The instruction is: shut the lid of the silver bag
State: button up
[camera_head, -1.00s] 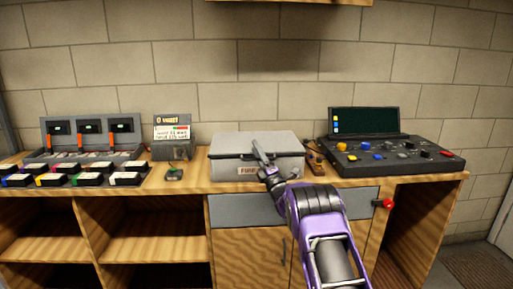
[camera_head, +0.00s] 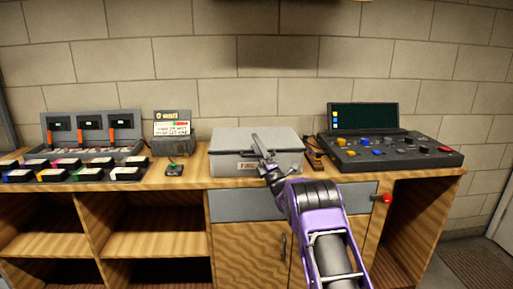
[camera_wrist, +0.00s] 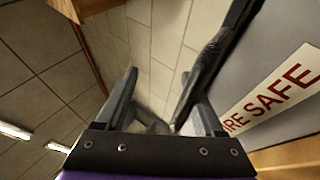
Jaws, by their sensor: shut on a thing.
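The silver bag (camera_head: 228,140) is a grey box-like case standing on the wooden counter, with a FIRE SAFE label on its front. Its top lies flat and looks down; the head view does not show whether a thin gap stays at the front edge. My gripper (camera_head: 260,150) is at the middle of the bag's front edge, over part of the label. In the wrist view my gripper (camera_wrist: 160,85) has its fingers some way apart, with a dark strip beside the right finger; the bag's labelled grey face (camera_wrist: 270,65) is at the right. The gripped part is hard to make out.
A black control console (camera_head: 385,150) stands close to the right of the bag. A small sign stand (camera_head: 172,135) and a charger rack with battery packs (camera_head: 90,140) stand on the left. A red knob (camera_head: 387,198) sticks out at the counter's front right.

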notch_tip(320, 180, down, 2)
jog(key=shift+s+a+f, duration=0.1)
jog(key=shift+f, duration=0.15)
jog(key=o, duration=0.4)
jog(key=v, duration=0.6)
jog(key=shift+w+f+g, duration=0.25)
jog(key=shift+f+g, duration=0.05)
jog(key=shift+f, duration=0.2)
jog(key=s, duration=0.1)
jog(key=s+d, duration=0.1)
jog(key=s, duration=0.1)
jog(key=shift+d+r, duration=0.3)
jog(key=shift+d, duration=0.1)
jog(key=c, duration=0.4)
jog(key=v, duration=0.7)
jog(key=shift+s, duration=0.3)
jog(key=shift+r, duration=0.2)
